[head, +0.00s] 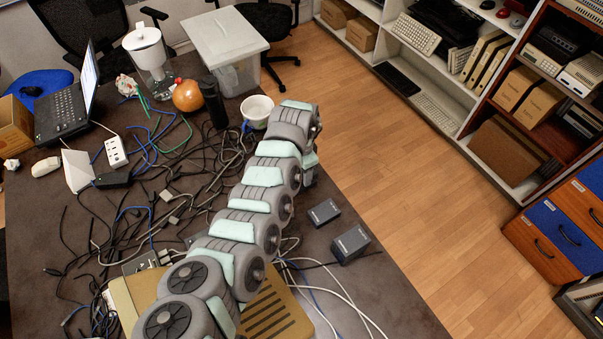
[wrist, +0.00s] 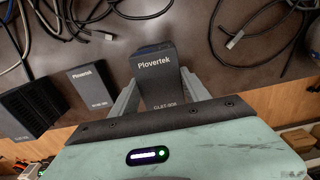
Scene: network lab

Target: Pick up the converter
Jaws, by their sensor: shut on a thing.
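A dark grey box-shaped converter labelled Plovertek (wrist: 158,62) is between the two fingers of my gripper (wrist: 157,88) in the wrist view. One pale finger is on each side of it, and the gripper is shut on it. Its lower part is hidden by the gripper body. I cannot tell whether it is clear of the table. In the head view my arm hides it. Two more dark boxes lie to its left in the wrist view, a smaller Plovertek one (wrist: 92,86) and a larger ribbed one (wrist: 32,106). They are apart from my gripper.
The dark table (head: 385,290) has bare room near its right edge. Many tangled cables (head: 150,190) cover its middle.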

